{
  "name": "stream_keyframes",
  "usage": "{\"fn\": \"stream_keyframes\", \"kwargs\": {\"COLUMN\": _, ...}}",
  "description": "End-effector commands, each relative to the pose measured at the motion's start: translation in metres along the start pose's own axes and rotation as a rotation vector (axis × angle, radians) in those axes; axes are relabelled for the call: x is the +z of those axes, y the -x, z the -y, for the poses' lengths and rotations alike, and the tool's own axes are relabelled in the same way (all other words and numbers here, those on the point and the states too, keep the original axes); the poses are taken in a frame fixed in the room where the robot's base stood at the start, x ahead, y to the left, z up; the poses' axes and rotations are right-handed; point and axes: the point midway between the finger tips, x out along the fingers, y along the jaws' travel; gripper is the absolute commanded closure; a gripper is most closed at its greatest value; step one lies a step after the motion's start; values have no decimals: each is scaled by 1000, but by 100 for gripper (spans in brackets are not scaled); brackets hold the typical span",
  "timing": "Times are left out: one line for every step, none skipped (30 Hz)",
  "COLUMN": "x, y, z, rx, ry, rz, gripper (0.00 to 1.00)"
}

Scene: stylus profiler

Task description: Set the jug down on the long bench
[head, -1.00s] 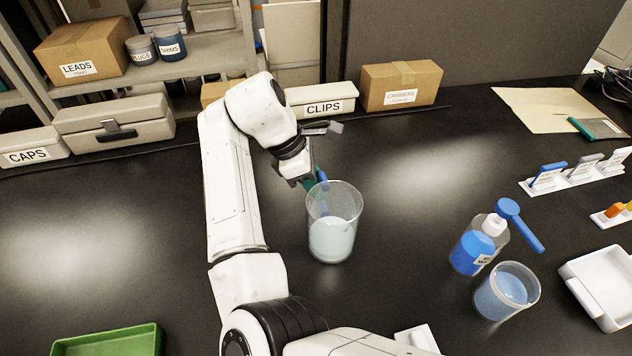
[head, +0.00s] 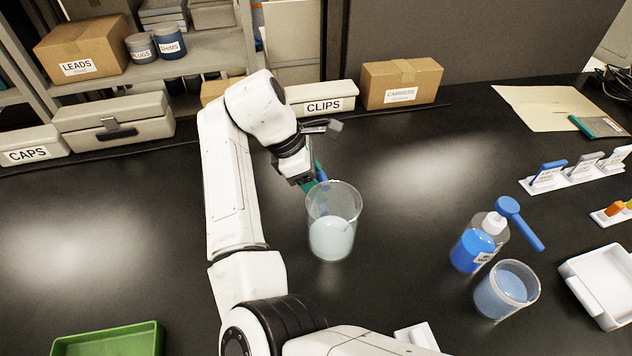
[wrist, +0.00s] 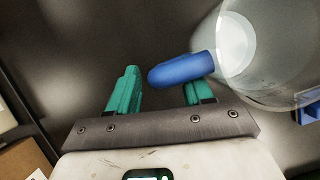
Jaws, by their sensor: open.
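The jug (head: 333,236) is a clear vessel with pale contents and a blue handle. It stands upright on the black long bench (head: 420,220), in front of my gripper (head: 313,178). In the wrist view the jug (wrist: 238,45) is at the upper right, cut off by the frame. Its blue handle (wrist: 182,69) points left toward the space between the green fingers of my gripper (wrist: 162,88). The fingers are open, with a clear gap beside the handle. The handle is partly hidden by a finger in the head view.
Right of the jug stand a blue-filled bottle (head: 470,250) and a tub (head: 506,292) with blue contents. A white tray (head: 606,320) is at the right edge, a green tray (head: 110,343) at lower left. Boxes, including CLIPS (head: 322,97), line the back.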

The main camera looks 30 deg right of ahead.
Motion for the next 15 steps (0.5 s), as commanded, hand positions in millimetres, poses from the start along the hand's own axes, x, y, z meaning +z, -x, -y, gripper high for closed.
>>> {"fn": "stream_keyframes", "kwargs": {"x": 0, "y": 6, "z": -1, "rx": 2, "ry": 0, "rz": -1, "gripper": 50}}
{"fn": "stream_keyframes", "kwargs": {"x": 0, "y": 10, "z": -1, "rx": 2, "ry": 0, "rz": -1, "gripper": 50}}
{"fn": "stream_keyframes", "kwargs": {"x": -1, "y": 16, "z": -1, "rx": 3, "ry": 0, "rz": -2, "gripper": 50}}
{"fn": "stream_keyframes", "kwargs": {"x": -1, "y": 22, "z": -1, "rx": 4, "ry": 0, "rz": -2, "gripper": 50}}
{"fn": "stream_keyframes", "kwargs": {"x": -1, "y": 28, "z": -1, "rx": 2, "ry": 1, "rz": -2, "gripper": 50}}
{"fn": "stream_keyframes", "kwargs": {"x": -1, "y": 37, "z": -1, "rx": 3, "ry": 2, "rz": -3, "gripper": 50}}
{"fn": "stream_keyframes", "kwargs": {"x": -1, "y": 44, "z": -1, "rx": 4, "ry": 2, "rz": -4, "gripper": 50}}
{"fn": "stream_keyframes", "kwargs": {"x": -1, "y": 50, "z": -1, "rx": 3, "ry": 1, "rz": -3, "gripper": 50}}
{"fn": "stream_keyframes", "kwargs": {"x": -1, "y": 61, "z": 0, "rx": 2, "ry": 2, "rz": -5, "gripper": 50}}
{"fn": "stream_keyframes", "kwargs": {"x": -1, "y": 67, "z": 0, "rx": 2, "ry": 2, "rz": -5, "gripper": 50}}
{"fn": "stream_keyframes", "kwargs": {"x": 0, "y": 73, "z": 0, "rx": 1, "ry": 2, "rz": -5, "gripper": 50}}
{"fn": "stream_keyframes", "kwargs": {"x": -1, "y": 80, "z": 0, "rx": 1, "ry": 3, "rz": -5, "gripper": 50}}
{"fn": "stream_keyframes", "kwargs": {"x": -1, "y": 86, "z": 0, "rx": 1, "ry": 3, "rz": -4, "gripper": 50}}
{"fn": "stream_keyframes", "kwargs": {"x": -1, "y": 91, "z": 0, "rx": 2, "ry": 3, "rz": -5, "gripper": 50}}
{"fn": "stream_keyframes", "kwargs": {"x": 0, "y": 97, "z": 0, "rx": 1, "ry": 3, "rz": -3, "gripper": 50}}
